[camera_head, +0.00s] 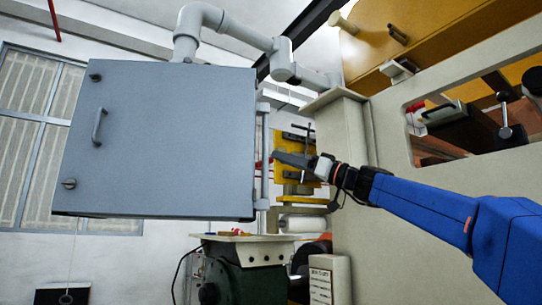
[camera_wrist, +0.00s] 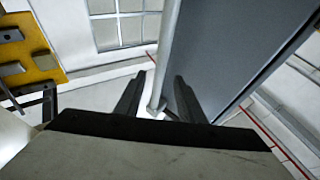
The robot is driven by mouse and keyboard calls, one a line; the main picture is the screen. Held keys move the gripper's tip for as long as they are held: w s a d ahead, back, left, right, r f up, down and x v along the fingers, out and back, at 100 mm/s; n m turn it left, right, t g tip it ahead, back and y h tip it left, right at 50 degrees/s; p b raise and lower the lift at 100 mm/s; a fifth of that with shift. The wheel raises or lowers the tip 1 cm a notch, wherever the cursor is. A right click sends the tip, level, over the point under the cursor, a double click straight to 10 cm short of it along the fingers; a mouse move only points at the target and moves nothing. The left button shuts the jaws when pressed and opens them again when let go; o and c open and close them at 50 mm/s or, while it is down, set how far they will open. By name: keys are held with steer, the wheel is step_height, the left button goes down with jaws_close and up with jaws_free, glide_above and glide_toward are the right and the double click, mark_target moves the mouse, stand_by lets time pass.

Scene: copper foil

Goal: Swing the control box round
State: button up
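The control box (camera_head: 165,145) is a large grey-blue cabinet hanging from a pale pipe arm (camera_head: 232,28) at the left of the head view. A pale vertical handle bar (camera_head: 265,185) runs along its right side. My gripper (camera_head: 279,156) is level with the middle of this bar, just to its right. In the wrist view, the dark fingers of my gripper (camera_wrist: 159,82) are spread apart. The bar (camera_wrist: 170,45) shows between them, with a gap to each finger. The box side (camera_wrist: 215,50) fills the area right of the bar. How deep the bar sits between the fingers is unclear.
A beige machine frame (camera_head: 345,130) stands right of the box, behind my arm. A yellow part (camera_head: 286,165) sits behind my gripper. A green machine base (camera_head: 245,270) stands below the box. Barred windows (camera_head: 25,150) are at the left.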

steer(key=x, duration=0.5)
steer(key=shift+a, duration=0.2)
steer(key=shift+w, duration=0.1)
jaws_close()
